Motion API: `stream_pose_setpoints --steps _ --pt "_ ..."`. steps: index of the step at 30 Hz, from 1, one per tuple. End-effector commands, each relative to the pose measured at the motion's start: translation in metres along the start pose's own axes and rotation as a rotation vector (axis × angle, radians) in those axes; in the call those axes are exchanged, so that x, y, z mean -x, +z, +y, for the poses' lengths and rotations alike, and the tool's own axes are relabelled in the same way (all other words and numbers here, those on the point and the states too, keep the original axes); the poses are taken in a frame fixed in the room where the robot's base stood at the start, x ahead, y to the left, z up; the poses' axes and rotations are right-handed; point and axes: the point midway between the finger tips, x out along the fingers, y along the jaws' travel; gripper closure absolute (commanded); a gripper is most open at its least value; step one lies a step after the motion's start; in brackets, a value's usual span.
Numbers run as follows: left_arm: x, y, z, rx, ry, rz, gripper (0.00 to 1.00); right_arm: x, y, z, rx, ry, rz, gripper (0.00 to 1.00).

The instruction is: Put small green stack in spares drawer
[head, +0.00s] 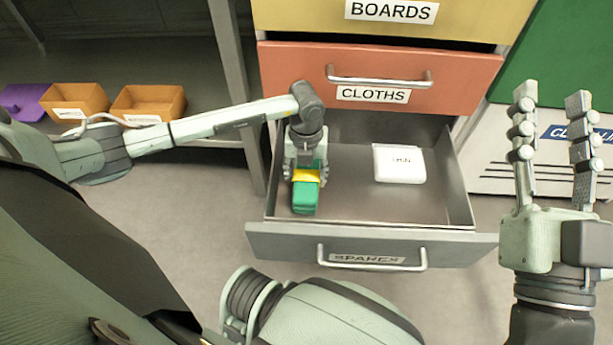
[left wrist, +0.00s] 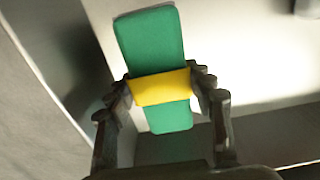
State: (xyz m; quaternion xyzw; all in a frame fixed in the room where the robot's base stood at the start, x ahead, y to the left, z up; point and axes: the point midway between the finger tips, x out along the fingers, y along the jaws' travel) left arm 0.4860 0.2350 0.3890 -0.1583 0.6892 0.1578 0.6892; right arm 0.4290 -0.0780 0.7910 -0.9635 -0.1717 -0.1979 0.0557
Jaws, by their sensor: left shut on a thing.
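The small green stack (head: 305,197), with a yellow band around its middle, is in the left part of the open spares drawer (head: 455,243). My left gripper (head: 305,175) points down into the drawer and is shut on the stack. In the left wrist view the stack (left wrist: 152,45) sits between the two fingers (left wrist: 163,95), gripped around the yellow band. I cannot tell whether the stack touches the drawer floor. My right gripper (head: 553,150) is open and empty, fingers up, to the right of the drawer.
A white labelled block (head: 398,163) lies in the drawer's right half. The cloths drawer (head: 455,78) and boards drawer (head: 470,15) above are shut. Orange bins (head: 148,101) and a purple bin (head: 24,101) stand on the left shelf. The drawer's middle floor is clear.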

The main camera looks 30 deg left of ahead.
Motion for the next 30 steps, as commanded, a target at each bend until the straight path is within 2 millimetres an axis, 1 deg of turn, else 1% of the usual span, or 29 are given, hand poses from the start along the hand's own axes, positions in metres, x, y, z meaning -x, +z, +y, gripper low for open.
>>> stream_pose_setpoints --steps 10,11,15,16,26,29,30 --pt "-0.003 0.001 0.000 0.000 -0.001 -0.001 0.87 0.000 -0.002 0.000 0.000 0.000 0.015 0.60" --pt "-0.003 0.000 0.000 0.000 -0.001 -0.001 0.46 0.000 -0.003 0.000 0.000 0.000 0.020 0.60" --pt "-0.002 0.000 0.000 0.000 -0.001 -0.001 0.29 -0.001 -0.003 0.000 0.000 0.000 0.019 0.60" --pt "-0.002 0.000 0.000 0.000 -0.001 -0.001 0.27 -0.001 -0.003 0.000 0.000 0.000 0.019 0.60" --pt "0.000 0.000 0.000 0.000 -0.001 -0.001 0.27 -0.001 -0.004 0.000 0.000 0.000 0.015 0.60" --pt "0.010 0.001 0.000 0.000 -0.002 -0.003 0.27 -0.002 -0.001 0.000 0.000 0.000 -0.009 0.60" --pt "0.017 0.002 -0.001 0.000 -0.003 -0.003 0.27 0.000 0.005 0.001 0.001 0.001 -0.040 0.60"
